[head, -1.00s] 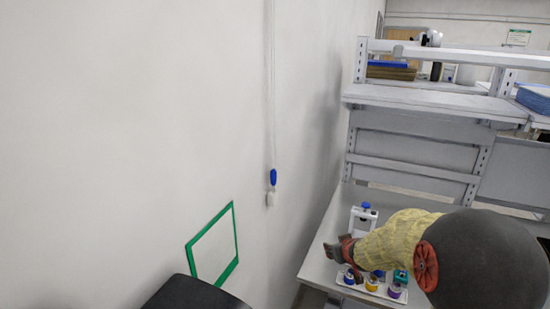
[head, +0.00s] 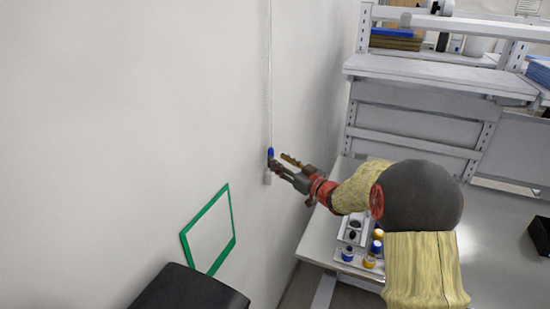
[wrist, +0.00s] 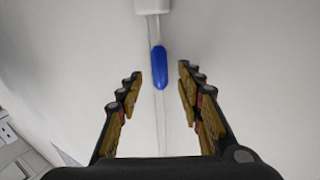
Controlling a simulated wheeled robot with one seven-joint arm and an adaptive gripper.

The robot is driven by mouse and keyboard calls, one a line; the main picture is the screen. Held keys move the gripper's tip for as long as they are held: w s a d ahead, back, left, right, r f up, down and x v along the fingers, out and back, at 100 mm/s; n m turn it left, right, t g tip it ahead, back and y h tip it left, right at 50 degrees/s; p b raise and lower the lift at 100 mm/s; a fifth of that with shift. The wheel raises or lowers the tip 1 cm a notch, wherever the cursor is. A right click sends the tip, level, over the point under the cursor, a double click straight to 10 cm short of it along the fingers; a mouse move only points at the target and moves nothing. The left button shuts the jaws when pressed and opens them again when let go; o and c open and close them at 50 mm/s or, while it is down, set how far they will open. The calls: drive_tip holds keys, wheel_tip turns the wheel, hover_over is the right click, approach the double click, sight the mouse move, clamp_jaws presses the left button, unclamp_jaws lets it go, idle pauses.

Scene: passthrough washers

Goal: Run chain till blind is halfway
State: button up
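The thin chain (head: 267,80) hangs down along the white wall, with a blue connector (head: 270,153) near its lower end. A white holder (head: 268,178) is at the bottom of the chain. My gripper (head: 281,165) is at the blue connector's height, close to the wall. In the wrist view, the fingers of my gripper (wrist: 161,71) are spread, with clear gaps on both sides. The chain (wrist: 157,105) runs between them, and the blue connector (wrist: 159,67) lies between the fingertips without visible contact. The white holder (wrist: 152,6) is at the top edge there. The blind is not in view.
A green-framed panel (head: 209,230) is on the wall at lower left. A grey workbench with shelves (head: 430,78) stands to the right, with small coloured-lid containers (head: 370,262) on it. A black object (head: 190,290) is at the bottom. Space around the chain looks clear.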

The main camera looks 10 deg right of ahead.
drive_tip(key=shift+x, duration=1.5)
drive_tip(key=shift+c, duration=0.8)
drive_tip(key=c, duration=0.7)
clamp_jaws()
